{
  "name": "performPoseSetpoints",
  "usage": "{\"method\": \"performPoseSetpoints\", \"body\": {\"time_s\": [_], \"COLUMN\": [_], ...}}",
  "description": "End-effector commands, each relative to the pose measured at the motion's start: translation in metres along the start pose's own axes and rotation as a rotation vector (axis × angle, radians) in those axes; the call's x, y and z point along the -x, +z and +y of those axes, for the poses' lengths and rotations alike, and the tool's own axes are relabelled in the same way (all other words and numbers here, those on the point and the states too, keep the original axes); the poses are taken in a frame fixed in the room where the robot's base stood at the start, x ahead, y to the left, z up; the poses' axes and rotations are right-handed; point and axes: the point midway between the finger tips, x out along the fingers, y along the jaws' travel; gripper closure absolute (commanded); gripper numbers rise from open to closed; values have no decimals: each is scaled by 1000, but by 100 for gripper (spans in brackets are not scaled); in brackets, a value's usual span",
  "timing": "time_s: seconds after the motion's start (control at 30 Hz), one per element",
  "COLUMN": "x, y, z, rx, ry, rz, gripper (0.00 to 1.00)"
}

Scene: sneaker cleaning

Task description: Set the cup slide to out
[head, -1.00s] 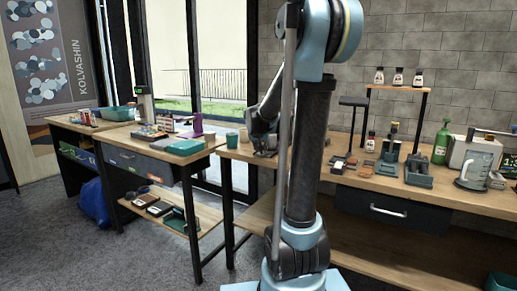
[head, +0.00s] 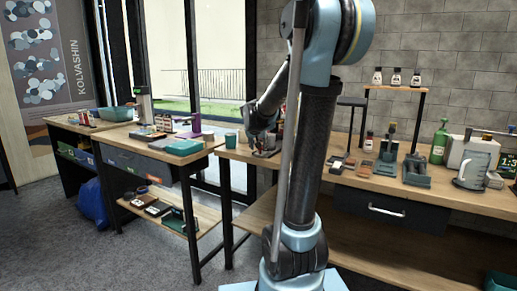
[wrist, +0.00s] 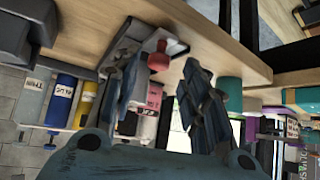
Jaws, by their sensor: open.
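In the wrist view, a red round knob (wrist: 158,56) stands on a small pale fixture (wrist: 172,44) on the wooden bench top. It may belong to the cup slide, but I cannot tell its setting. My gripper (wrist: 163,88) is open, its two fingers apart on either side below the knob in the picture, with nothing visibly held. In the head view my gripper (head: 256,136) is small, over the left end of the back bench. A teal cup (head: 231,140) stands just left of it; a teal cylinder also shows in the wrist view (wrist: 230,92).
Several bottles (wrist: 62,101) stand beside the fingers in the wrist view. A second table (head: 165,155) with a purple item (head: 196,124) stands left.

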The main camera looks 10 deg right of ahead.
Motion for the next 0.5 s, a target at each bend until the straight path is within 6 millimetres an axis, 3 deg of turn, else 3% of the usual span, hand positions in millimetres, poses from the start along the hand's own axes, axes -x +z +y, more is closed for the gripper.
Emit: {"method": "performPoseSetpoints", "body": {"time_s": [0.5], "x": [69], "y": [1], "z": [-1], "rx": [2], "ry": [-2], "rz": [-1], "gripper": [59]}}
